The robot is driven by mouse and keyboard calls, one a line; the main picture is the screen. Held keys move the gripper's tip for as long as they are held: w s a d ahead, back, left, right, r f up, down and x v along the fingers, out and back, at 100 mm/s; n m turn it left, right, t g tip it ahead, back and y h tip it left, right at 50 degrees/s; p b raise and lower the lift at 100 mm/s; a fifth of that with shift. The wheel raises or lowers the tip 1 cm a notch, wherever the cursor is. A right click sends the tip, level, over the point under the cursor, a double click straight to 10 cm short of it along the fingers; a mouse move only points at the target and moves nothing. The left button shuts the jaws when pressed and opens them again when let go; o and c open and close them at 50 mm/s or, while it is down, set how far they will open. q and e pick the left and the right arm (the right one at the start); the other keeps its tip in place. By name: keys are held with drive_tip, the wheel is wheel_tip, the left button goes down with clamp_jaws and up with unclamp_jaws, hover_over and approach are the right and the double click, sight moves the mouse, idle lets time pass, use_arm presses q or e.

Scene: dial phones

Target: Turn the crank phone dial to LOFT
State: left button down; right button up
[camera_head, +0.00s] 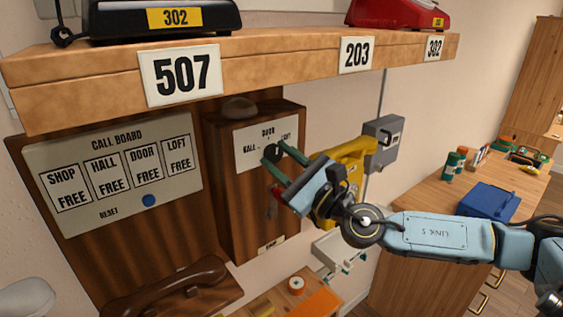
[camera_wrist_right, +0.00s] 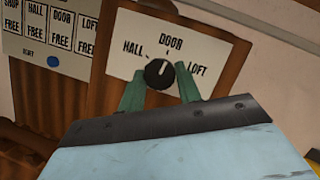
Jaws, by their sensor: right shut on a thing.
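The crank phone is a dark wooden box (camera_head: 228,190) on the wall with a white dial plate (camera_wrist_right: 215,52). The plate reads HALL at left, DOOR at top and LOFT at right. The round black dial (camera_wrist_right: 159,74) sits at its centre; its white mark points about up, towards DOOR. My right gripper (camera_head: 273,154) is shut on the dial, its green fingers on either side of it. It also shows in the wrist view (camera_wrist_right: 160,84). In the head view my gripper partly covers the plate and LOFT. My left gripper is not in view.
A call board (camera_head: 115,170) at left shows SHOP, HALL, DOOR and LOFT, each FREE, and a blue reset button (camera_head: 149,200). A wooden shelf (camera_head: 290,60) with number tags overhangs the phone. A handset (camera_head: 165,290) lies below. A grey wall box (camera_head: 383,140) is at right.

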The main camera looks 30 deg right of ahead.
drive_tip(key=m, duration=0.1)
drive_tip(key=m+h, duration=0.1)
drive_tip(key=shift+a+f+m+t, duration=0.1)
drive_tip(key=shift+f+m+t, duration=0.05)
drive_tip(key=shift+m+t, duration=0.15)
drive_tip(key=m+h, duration=0.2)
drive_tip(key=m, duration=0.2)
drive_tip(key=shift+t+b, duration=0.3)
drive_tip(key=m+h, duration=0.2)
drive_tip(key=m, duration=0.1)
drive_tip(key=shift+a+m, duration=0.15)
drive_tip(key=shift+m, duration=0.25)
drive_tip(key=shift+m+h+p, duration=0.65)
drive_tip(key=shift+m+h, duration=0.65)
drive_tip(key=shift+m, duration=1.2)
drive_tip(key=o, duration=1)
drive_tip(key=shift+c, duration=0.2)
drive_tip(key=shift+a, duration=0.1)
